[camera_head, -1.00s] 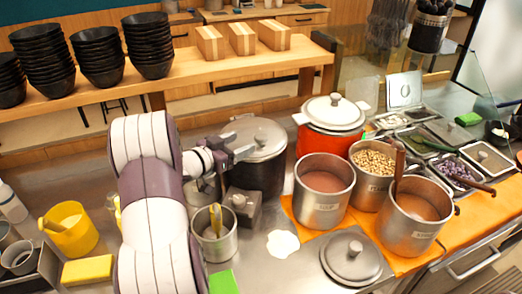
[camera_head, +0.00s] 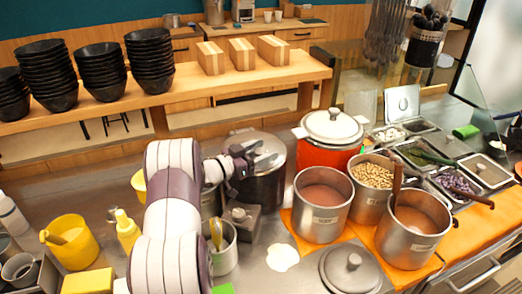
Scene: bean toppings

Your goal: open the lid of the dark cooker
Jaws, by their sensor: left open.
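The dark cooker (camera_head: 266,189) stands at the middle of the counter, a dark round pot with a shiny metal lid (camera_head: 268,153) lying on it. My left arm comes up from the bottom, and my left gripper (camera_head: 250,156) is at the left side of the lid, near its top. The gripper is open, with nothing seen between its fingers. It hides part of the lid's left side, and I cannot tell whether it touches the lid. My right gripper is not in view.
A red pot (camera_head: 327,157) with a white lid stands close right of the cooker. Steel pots (camera_head: 321,218) stand on an orange mat at the front right. A yellow tub (camera_head: 70,248) and a yellow bottle (camera_head: 127,232) are at left. Stacked black bowls (camera_head: 149,62) line the shelf behind.

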